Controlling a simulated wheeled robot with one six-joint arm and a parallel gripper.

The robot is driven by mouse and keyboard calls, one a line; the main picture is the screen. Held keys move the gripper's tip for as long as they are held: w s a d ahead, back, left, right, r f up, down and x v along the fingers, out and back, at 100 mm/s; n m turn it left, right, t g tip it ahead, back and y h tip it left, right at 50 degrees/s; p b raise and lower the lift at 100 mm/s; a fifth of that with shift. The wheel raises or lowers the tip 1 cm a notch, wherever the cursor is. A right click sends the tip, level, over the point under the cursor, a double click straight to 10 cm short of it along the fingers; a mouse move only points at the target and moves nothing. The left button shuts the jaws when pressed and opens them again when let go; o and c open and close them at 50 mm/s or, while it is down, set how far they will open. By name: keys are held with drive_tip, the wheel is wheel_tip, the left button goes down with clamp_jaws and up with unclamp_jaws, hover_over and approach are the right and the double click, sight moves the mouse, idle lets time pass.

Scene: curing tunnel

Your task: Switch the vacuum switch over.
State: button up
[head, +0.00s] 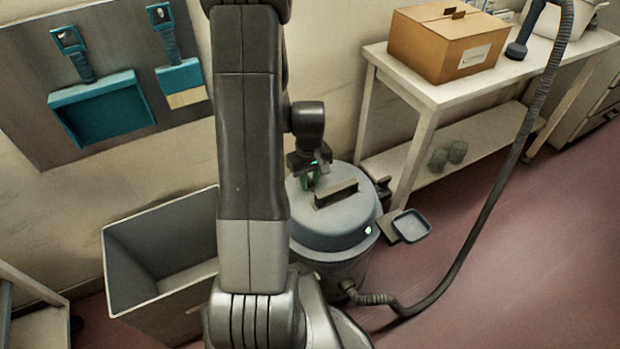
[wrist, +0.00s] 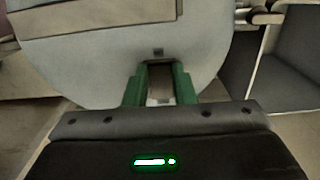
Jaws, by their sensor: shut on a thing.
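The vacuum (head: 325,228) is a round grey canister with a domed lid and a dark bar handle (head: 336,193) on top. A small light shows on its right side. The lid (wrist: 95,65) fills the upper part of that view.
A grey open bin (head: 130,285) stands left of the vacuum. A ribbed hose (head: 480,215) runs from the vacuum up to the white bench (head: 440,93), which bears a cardboard box (head: 447,42). A small tray (head: 411,226) lies on the floor.

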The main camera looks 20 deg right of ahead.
drive_tip(key=shift+w+r+g+p, duration=0.2)
drive_tip(key=shift+r+g+p, duration=0.1)
drive_tip(key=shift+g+p, duration=0.45)
drive_tip(key=shift+w+f+g+p, duration=0.1)
drive_tip(key=shift+w+g+p, duration=0.1)
drive_tip(key=shift+g+p, duration=0.45)
drive_tip(key=o, duration=1)
drive_tip(key=v, duration=0.4)
drive_tip(key=p+v, duration=0.1)
drive_tip(key=v, duration=0.4)
drive_tip(key=p+v, duration=0.1)
drive_tip(key=v, duration=0.3)
drive_tip(key=shift+a+r, duration=0.3)
drive_tip(key=shift+r, duration=0.1)
drive_tip(key=shift+f, duration=0.1)
drive_tip(key=x, duration=0.4)
drive_tip(key=b+x, duration=0.1)
drive_tip(key=x, duration=0.4)
drive_tip(key=b+x, duration=0.1)
drive_tip(key=x, duration=0.3)
drive_tip(key=shift+d+f, duration=0.25)
drive_tip(key=shift+f, duration=0.15)
